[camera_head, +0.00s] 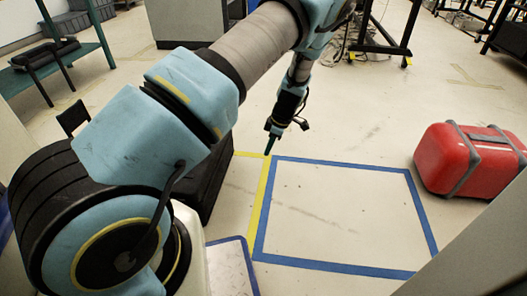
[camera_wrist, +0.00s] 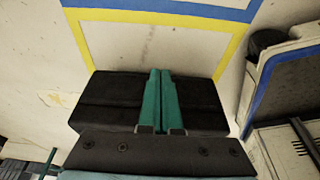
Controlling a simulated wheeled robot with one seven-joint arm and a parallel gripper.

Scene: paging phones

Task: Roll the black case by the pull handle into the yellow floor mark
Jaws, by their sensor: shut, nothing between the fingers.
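The black case (camera_wrist: 105,98) lies below my gripper (camera_wrist: 160,72) in the wrist view, with its far edge inside the yellow floor mark (camera_wrist: 160,16). Yellow lines run along both sides towards it; its near part is hidden by my gripper. In the head view the black case (camera_head: 208,180) is mostly hidden behind my arm, left of the yellow mark's right line (camera_head: 258,205). My gripper (camera_head: 268,152) points down near that mark's far right corner. Its green fingers are shut and empty. I cannot make out the pull handle for certain, nor whether the fingers touch the case.
A blue floor outline (camera_head: 343,164) adjoins the yellow mark on the right and is empty. A red case (camera_head: 470,160) lies beyond it at the right. A green table (camera_head: 62,50) stands back left. Open floor lies behind the outlines.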

